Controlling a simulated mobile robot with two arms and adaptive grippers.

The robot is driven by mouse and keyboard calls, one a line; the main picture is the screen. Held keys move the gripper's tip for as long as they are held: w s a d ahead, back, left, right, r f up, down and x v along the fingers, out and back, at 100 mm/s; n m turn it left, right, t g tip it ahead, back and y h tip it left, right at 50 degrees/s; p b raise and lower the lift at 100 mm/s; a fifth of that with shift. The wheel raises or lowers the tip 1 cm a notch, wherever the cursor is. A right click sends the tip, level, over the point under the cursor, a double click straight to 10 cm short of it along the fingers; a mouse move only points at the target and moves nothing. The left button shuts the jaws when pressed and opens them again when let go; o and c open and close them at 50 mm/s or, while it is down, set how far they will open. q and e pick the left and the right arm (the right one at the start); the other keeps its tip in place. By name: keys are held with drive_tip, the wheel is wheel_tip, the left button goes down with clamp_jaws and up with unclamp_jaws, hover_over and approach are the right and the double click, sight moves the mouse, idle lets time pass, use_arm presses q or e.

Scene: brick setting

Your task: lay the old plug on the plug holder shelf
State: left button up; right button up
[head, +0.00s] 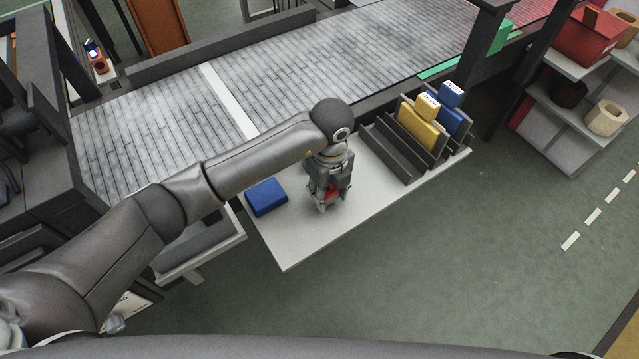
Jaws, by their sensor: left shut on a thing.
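My left gripper (328,203) points down over the pale shelf (285,243), at its middle left part. It is shut on a red thing (332,191), of which only a small patch shows between the fingers. I cannot tell whether this is the old plug or whether it touches the shelf. A dark slotted holder (385,155) stands on the right part of the shelf. A yellow plug (420,121) and a blue plug (453,117) stand upright in its right slots; its left slots look empty. My right gripper is out of view.
A blue block (266,197) lies on the shelf just left of my gripper. A slatted conveyor (330,70) runs behind the shelf. A rack (575,110) with red and tan items stands at right. The shelf front between gripper and holder is bare.

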sight(333, 194)
use_arm(q)
drive_tip(key=shift+s+d+r, duration=0.15)
drive_tip(key=shift+s+d, duration=0.25)
drive_tip(key=shift+s, duration=0.1)
drive_tip(key=shift+s+d+f, duration=0.1)
drive_tip(key=shift+d+f, duration=0.05)
drive_tip(key=shift+f, duration=0.1)
drive_tip(key=o, duration=0.9)
drive_tip(key=shift+o, duration=1.1)
drive_tip(key=shift+w, duration=0.2)
drive_tip(key=shift+s+r, duration=0.1)
drive_tip(key=shift+r, duration=0.25)
wheel_tip(333, 194, up, 12)
drive_tip(key=b, duration=0.2)
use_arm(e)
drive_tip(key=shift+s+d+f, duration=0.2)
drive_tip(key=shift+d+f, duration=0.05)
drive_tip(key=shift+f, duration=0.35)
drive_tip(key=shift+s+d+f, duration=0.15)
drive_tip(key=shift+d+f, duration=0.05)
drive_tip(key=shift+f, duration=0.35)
